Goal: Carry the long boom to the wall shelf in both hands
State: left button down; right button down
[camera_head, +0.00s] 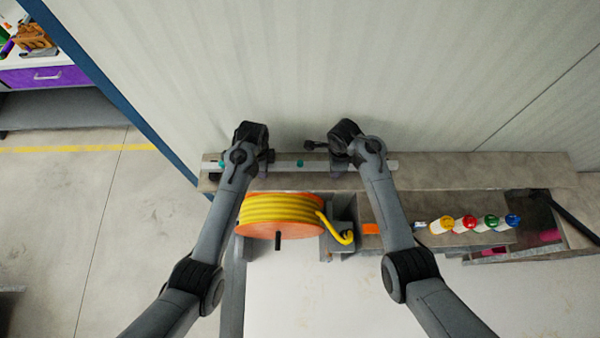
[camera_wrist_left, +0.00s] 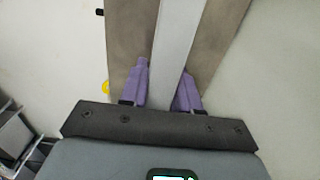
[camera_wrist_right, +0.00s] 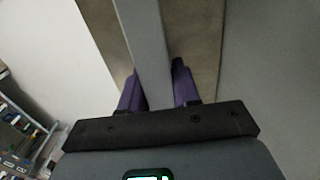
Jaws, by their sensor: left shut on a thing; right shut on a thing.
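The long boom (camera_head: 285,164) is a thin pale grey bar with teal marks, lying left to right along the wall shelf (camera_head: 480,172). My left gripper (camera_head: 266,168) is shut on the boom left of its middle. My right gripper (camera_head: 340,168) is shut on it farther right. In the left wrist view the boom (camera_wrist_left: 176,45) runs between the purple fingers (camera_wrist_left: 162,88), with the brown shelf behind it. In the right wrist view the boom (camera_wrist_right: 146,45) also passes between the fingers (camera_wrist_right: 158,88). Whether the boom touches the shelf top, I cannot tell. My wrists hide parts of it.
An orange reel with yellow hose (camera_head: 280,215) stands just in front of the shelf, between my arms. Several bottles with coloured caps (camera_head: 467,224) stand on a lower ledge at the right. The pale wall (camera_head: 330,70) rises behind the shelf. A purple-drawer bench (camera_head: 45,77) is far left.

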pick_arm(q)
jog(key=c, duration=0.8)
grip_release()
pick_arm(e)
jog(key=c, duration=0.8)
grip_release()
pick_arm(q)
notch_tip(320, 180, up, 11)
jog(key=shift+f, duration=0.15)
jog(key=shift+r, duration=0.5)
pick_arm(e)
jog(key=shift+r, duration=0.55)
notch_tip(320, 180, up, 11)
pick_arm(q)
jog(key=shift+r, duration=0.15)
